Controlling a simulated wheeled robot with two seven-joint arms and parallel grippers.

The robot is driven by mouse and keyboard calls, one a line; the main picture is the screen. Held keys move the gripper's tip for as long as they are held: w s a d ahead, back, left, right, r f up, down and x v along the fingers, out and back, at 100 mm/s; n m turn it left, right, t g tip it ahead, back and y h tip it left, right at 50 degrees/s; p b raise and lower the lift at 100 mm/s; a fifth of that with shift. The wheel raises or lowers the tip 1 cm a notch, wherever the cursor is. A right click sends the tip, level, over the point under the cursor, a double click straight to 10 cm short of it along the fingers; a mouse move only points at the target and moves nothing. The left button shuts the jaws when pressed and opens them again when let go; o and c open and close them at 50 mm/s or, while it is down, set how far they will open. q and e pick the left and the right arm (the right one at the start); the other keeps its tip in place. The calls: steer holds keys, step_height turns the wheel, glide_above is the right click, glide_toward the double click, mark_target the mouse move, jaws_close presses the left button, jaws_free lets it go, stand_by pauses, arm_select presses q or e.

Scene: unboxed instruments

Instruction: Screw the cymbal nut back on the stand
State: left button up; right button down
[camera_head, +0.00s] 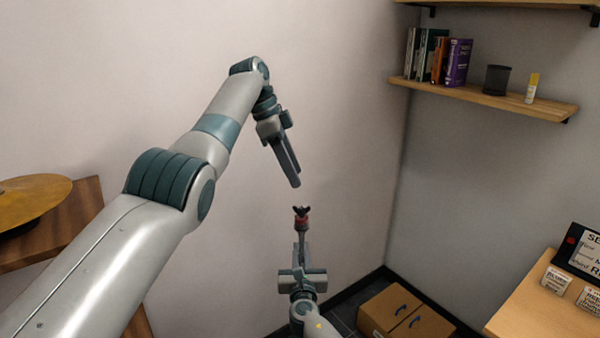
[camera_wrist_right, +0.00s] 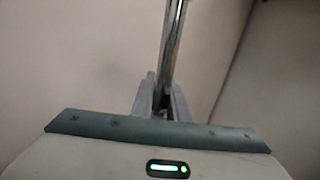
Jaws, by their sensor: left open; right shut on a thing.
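The stand's upright metal rod (camera_head: 302,243) is at lower centre in the head view, with a red piece (camera_head: 302,223) near its top. A dark winged nut (camera_head: 301,211) sits at the very top; whether it is threaded on cannot be told. My right gripper (camera_head: 301,268) is shut on the rod below the red piece. The right wrist view shows the shiny rod (camera_wrist_right: 172,40) rising from between its fingers (camera_wrist_right: 162,95). My left gripper (camera_head: 294,182) is open and empty, pointing down a little above the nut, apart from it.
A gold cymbal (camera_head: 35,200) lies on a wooden surface (camera_head: 92,215) at the left. A wall shelf (camera_head: 500,100) with books is at upper right. A cardboard box (camera_head: 405,312) is on the floor, and a wooden table (camera_head: 530,310) stands at lower right. Bare wall lies behind my grippers.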

arm_select(q)
steer(key=a, duration=1)
steer(key=shift+a, duration=0.25)
arm_select(e)
steer(key=c, duration=1.6)
jaws_free()
steer(key=shift+c, duration=0.2)
steer(key=shift+s, duration=0.15)
steer(key=shift+s, duration=0.55)
arm_select(q)
steer(key=shift+r+p, duration=0.3)
arm_select(e)
steer(key=s, duration=1.6)
steer(key=shift+d, duration=0.35)
